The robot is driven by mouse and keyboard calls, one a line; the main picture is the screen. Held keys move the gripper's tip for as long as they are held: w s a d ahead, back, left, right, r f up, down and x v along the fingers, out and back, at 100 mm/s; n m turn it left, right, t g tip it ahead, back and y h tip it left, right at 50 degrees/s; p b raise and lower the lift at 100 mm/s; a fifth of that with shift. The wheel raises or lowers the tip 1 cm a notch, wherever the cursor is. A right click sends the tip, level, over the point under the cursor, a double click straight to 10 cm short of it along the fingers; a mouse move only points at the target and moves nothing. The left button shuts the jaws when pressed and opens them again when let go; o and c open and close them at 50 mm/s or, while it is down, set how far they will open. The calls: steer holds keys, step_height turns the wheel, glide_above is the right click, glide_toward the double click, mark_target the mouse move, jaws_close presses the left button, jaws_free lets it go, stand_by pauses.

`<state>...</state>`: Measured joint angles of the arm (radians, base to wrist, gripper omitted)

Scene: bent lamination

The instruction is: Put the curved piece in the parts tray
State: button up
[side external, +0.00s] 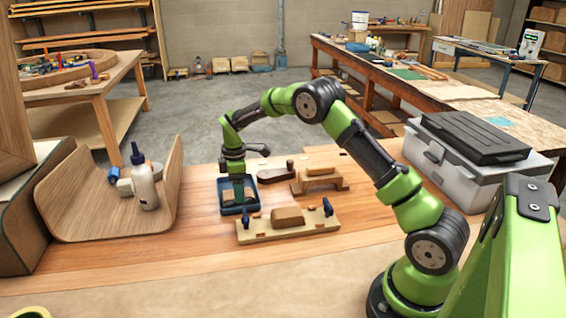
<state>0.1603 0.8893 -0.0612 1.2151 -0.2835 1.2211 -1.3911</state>
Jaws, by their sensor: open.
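The blue parts tray (252,209) sits on the wooden bench, left of the middle. My gripper (238,190) points down over the tray, with its fingers low at the tray's opening; it is open. A small brown shape shows in the tray beside the fingers, but it is too small and too covered to tell whether it is the curved piece. A rounded wooden block (288,216) sits on a board with blue clamps in front of the tray. An arched wooden form (320,177) stands right of the tray.
A large bent plywood sheet (85,205) with a white glue bottle (145,188) stands at the left. A dark-knobbed wooden tool (283,172) lies behind the clamp board. A grey toolbox (465,160) stands at the right. The bench's front is clear.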

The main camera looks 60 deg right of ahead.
steer(key=s+a+r+m+t, duration=0.1)
steer(key=s+a+r, duration=0.1)
steer(key=r, duration=0.7)
steer(key=s+a+r+m+t, duration=0.1)
steer(key=s+r, duration=0.1)
steer(key=r, duration=0.7)
steer(key=s+a+r+m+t+y, duration=0.1)
steer(key=s+a+r+m+t, duration=0.1)
steer(key=s+a+r+m, duration=0.5)
steer(key=s+a+f+m+t, duration=0.1)
steer(key=s+a+m, duration=0.1)
steer(key=s, duration=0.7)
steer(key=s+a+f+m+t+y, duration=0.1)
steer(key=s+f+m+t, duration=0.1)
steer(key=s, duration=0.7)
steer(key=shift+s+a, duration=0.2)
steer(key=shift+a, duration=0.2)
